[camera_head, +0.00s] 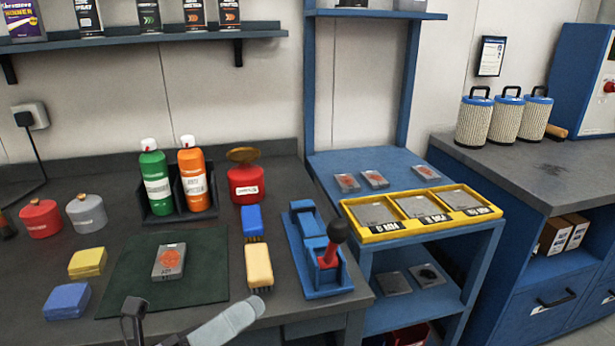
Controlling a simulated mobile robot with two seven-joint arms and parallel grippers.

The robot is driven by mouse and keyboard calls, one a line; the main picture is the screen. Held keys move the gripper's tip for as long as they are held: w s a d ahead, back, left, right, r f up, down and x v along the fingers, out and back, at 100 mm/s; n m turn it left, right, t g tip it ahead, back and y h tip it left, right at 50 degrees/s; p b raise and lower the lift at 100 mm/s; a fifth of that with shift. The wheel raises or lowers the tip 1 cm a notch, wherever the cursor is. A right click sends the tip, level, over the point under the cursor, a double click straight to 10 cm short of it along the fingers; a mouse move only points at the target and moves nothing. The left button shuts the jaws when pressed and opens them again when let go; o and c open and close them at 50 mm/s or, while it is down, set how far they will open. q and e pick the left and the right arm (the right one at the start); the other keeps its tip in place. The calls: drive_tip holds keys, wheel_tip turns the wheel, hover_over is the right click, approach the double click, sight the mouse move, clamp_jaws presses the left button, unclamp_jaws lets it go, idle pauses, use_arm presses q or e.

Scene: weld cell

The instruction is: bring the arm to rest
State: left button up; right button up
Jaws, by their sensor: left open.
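My left gripper (138,314) shows only in part at the bottom edge, as a dark finger in front of the bench's near side. It is open, and nothing shows between its jaws. It is in front of the green mat (208,274), on which a grey plate with an orange-red mark (169,261) lies. A pale grey rounded link of mine shows to the right of the gripper. The rest of the arm is cut off by the frame. My right gripper is not in view.
The dark bench (100,238) carries yellow (87,262) and blue (67,301) blocks, two brushes (258,265), a blue clamp-like fixture (318,262), spray bottles (156,180) and a red can (246,184). A blue rack with a yellow tray (372,238) stands to the right.

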use_arm(q)
drive_tip(key=w+a+f+n+t+y, duration=0.1)
drive_tip(key=a+f+n+t+y, duration=0.3)
drive_tip(key=f+n+y, duration=0.55)
drive_tip(key=w+a+f+n+t+y, duration=0.1)
drive_tip(key=a+f+n+t+y, duration=0.3)
drive_tip(key=n, duration=1)
drive_tip(key=s+a+f+n+g+y, duration=0.2)
drive_tip(key=s+f+n+g, duration=0.2)
drive_tip(key=f, duration=0.5)
drive_tip(key=s+a+f+n+g+y, duration=0.1)
drive_tip(key=s+f+n+g+y, duration=0.1)
drive_tip(key=s+f+n, duration=0.5)
drive_tip(key=shift+s+a+f+n+g, duration=0.25)
drive_tip(key=shift+a+f+n+g, duration=0.1)
drive_tip(key=shift+f+n+g, duration=0.55)
